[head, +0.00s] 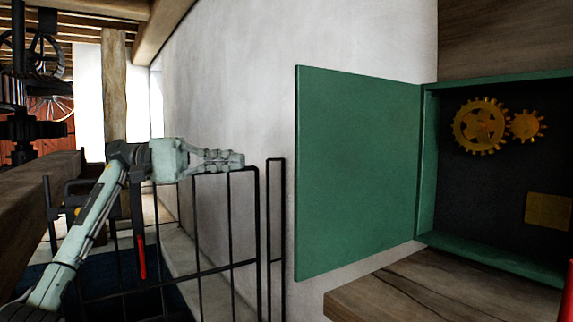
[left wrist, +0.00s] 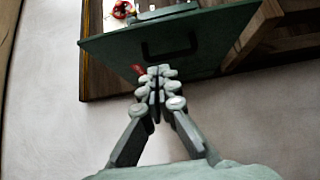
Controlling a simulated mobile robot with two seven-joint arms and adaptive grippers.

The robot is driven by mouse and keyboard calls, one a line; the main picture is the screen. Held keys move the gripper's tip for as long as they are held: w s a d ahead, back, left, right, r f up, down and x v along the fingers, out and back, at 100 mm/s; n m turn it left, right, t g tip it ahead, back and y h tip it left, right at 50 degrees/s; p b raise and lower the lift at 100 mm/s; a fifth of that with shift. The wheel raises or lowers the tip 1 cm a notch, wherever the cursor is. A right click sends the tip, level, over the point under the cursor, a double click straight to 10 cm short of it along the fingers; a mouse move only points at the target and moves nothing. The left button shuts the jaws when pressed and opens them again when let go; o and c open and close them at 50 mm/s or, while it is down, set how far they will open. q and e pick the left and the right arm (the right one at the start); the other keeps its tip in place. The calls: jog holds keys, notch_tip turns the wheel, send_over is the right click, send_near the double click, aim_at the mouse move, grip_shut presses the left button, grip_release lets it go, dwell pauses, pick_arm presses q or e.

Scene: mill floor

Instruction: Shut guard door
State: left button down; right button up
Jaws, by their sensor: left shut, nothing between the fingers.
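The green guard door (head: 357,170) stands wide open, swung out to the left of its green-framed box (head: 428,165). The box's dark inside shows brass gears (head: 480,126) and a brass plate (head: 549,210). My left gripper (head: 241,160) is shut and empty, pointing right, a little left of the door's free edge. In the left wrist view its fingertips (left wrist: 155,78) overlap the door (left wrist: 115,45) below a dark handle (left wrist: 170,47); I cannot tell whether they touch it. No handle shows on the door face in the head view. My right gripper is not in view.
A black metal railing (head: 228,268) stands below and around my left gripper. A wooden ledge (head: 430,292) juts out under the box. A pale wall (head: 235,80) runs behind the door. A red object (head: 567,296) is cut off at the right edge.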

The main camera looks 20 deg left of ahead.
pick_arm(q)
jog(key=p, duration=0.1)
send_near(309, 166)
jog(key=w+d, duration=0.2)
jog(key=w, duration=0.2)
jog(key=s+d, duration=0.2)
jog(key=d, duration=0.1)
jog(key=shift+d, duration=0.25)
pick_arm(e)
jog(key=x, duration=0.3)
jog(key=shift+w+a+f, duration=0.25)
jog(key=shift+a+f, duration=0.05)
pick_arm(q)
jog(key=shift+s, duration=0.1)
